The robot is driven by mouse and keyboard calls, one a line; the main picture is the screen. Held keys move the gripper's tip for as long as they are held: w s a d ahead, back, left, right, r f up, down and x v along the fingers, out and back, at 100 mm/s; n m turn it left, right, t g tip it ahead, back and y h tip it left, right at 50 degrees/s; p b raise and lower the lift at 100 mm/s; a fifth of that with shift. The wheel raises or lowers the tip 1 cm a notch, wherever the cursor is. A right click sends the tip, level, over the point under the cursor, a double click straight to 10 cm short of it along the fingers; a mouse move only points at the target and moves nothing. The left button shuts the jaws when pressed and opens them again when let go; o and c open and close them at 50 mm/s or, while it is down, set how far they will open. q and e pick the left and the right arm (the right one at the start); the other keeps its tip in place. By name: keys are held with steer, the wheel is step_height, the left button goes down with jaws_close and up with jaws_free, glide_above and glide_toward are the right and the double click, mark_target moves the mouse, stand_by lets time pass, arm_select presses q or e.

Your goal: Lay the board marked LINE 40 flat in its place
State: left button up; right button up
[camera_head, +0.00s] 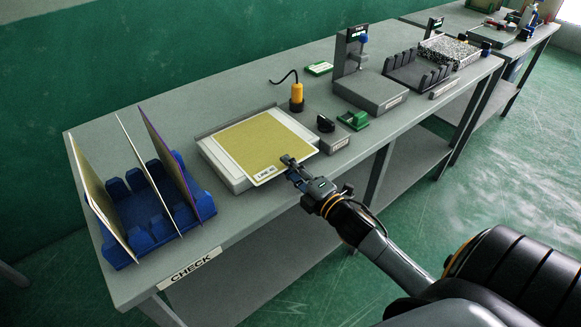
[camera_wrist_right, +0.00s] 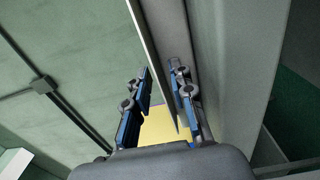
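The yellow board marked LINE 40 (camera_head: 255,143) lies over a pale, low, box-shaped fixture (camera_head: 222,168) on the bench. Its label is on the near corner, and its front edge sticks out past the fixture's front side. I cannot tell whether it lies fully flat. My right gripper (camera_head: 289,164) is at that front edge, beside the label. In the right wrist view, the fingers of my right gripper (camera_wrist_right: 162,95) stand apart, with a thin plate edge between them and a gap showing beside it. My left gripper is out of view.
A blue rack (camera_head: 124,256) with several upright boards stands at the left, above the CHECK label (camera_head: 190,268). A yellow-handled tool (camera_head: 297,94), a black knob block (camera_head: 326,123) and a green part (camera_head: 353,121) stand right of the fixture. The bench front between rack and fixture is clear.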

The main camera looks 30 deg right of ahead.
steer(key=shift+s, duration=0.1)
steer(key=s, duration=0.3)
steer(key=s+p, duration=0.1)
steer(key=s, duration=0.1)
steer(key=shift+s+d, duration=0.15)
steer(key=shift+d, duration=0.1)
stand_by(0.4)
steer(key=o, duration=0.6)
steer(key=shift+c, duration=0.2)
steer(key=shift+f, duration=0.1)
steer(key=shift+s, duration=0.1)
steer(key=s, duration=1.1)
steer(key=shift+s+d, duration=0.4)
steer(key=shift+d, duration=0.05)
steer(key=shift+f, duration=0.15)
